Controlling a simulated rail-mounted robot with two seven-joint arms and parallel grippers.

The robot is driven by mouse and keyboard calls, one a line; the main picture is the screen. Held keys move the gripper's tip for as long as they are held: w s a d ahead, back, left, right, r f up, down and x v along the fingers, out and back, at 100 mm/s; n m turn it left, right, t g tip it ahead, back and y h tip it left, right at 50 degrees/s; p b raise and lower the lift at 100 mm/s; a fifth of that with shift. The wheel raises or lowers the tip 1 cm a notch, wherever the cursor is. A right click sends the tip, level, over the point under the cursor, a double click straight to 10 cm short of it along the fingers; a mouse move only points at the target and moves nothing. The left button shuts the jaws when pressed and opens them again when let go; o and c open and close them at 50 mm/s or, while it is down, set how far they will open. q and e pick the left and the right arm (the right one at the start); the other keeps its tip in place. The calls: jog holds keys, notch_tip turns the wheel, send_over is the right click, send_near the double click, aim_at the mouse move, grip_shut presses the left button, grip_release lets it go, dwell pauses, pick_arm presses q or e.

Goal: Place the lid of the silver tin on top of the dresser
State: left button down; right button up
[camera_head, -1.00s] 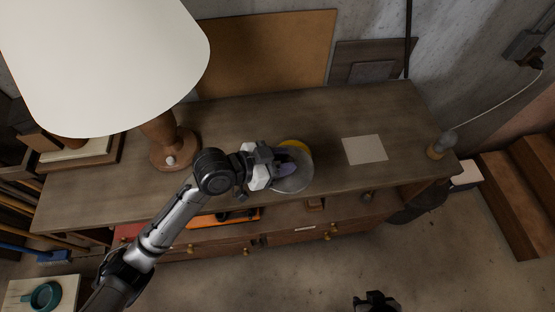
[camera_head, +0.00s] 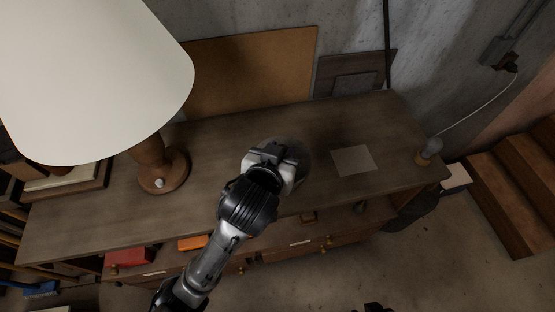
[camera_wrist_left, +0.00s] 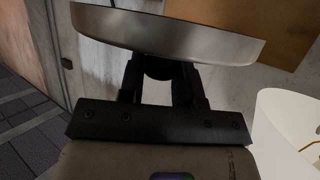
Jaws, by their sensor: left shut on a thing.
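My left gripper (camera_head: 274,158) is over the middle of the dresser (camera_head: 222,135) top. It is shut on the silver lid (camera_head: 300,160), a shallow round disc partly hidden behind the gripper in the head view. In the left wrist view the lid (camera_wrist_left: 165,32) lies across the top of the picture, its metal side wall facing the camera, at the fingertips (camera_wrist_left: 160,70). I cannot tell whether the lid touches the dresser top. I cannot make out the tin's body. A dark part of my right gripper (camera_head: 373,308) shows at the bottom edge.
A lamp with a wooden base (camera_head: 163,175) and large white shade (camera_head: 95,75) stands left on the dresser. A pale paper square (camera_head: 353,160) lies to the right, and a small bulb-like object (camera_head: 429,150) stands at the right end. Boards (camera_head: 255,72) lean behind.

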pick_arm(q)
jog(key=shift+w+d+r+n+t+y, duration=0.15)
jog(key=shift+w+r+n+y, duration=0.05)
jog(key=shift+r+n+y, duration=0.7)
jog(key=shift+w+d+r+n+t+y, duration=0.15)
jog(key=shift+r+n+y, duration=0.5)
jog(key=shift+y, duration=0.45)
jog(key=f+m+h, duration=0.1)
jog(key=a+m+h, duration=0.1)
jog(key=f+m+h, duration=0.1)
jog(key=h, duration=0.1)
jog(key=shift+s+a+f+m+g, duration=0.2)
jog(key=shift+s+f+m+g, duration=0.1)
jog(key=shift+s+g, duration=0.1)
jog(key=f+m+g+h, duration=0.1)
jog(key=a+m+h, duration=0.1)
jog(key=h, duration=0.1)
jog(key=f+m+g+h, duration=0.1)
jog(key=m, duration=0.1)
jog(key=shift+s+a+f+g, duration=0.15)
jog(key=shift+s+f+g, duration=0.15)
jog(key=shift+s, duration=0.05)
notch_tip(320, 180, down, 6)
jog(key=s+a+m+g+h, duration=0.1)
jog(key=a+m+g+h, duration=0.1)
jog(key=m+g+h, duration=0.3)
jog(key=shift+s+a+m+g, duration=0.25)
jog(key=shift+s+m+g, duration=0.1)
jog(key=shift+m+g, duration=1.8)
jog(key=shift+a+r, duration=0.1)
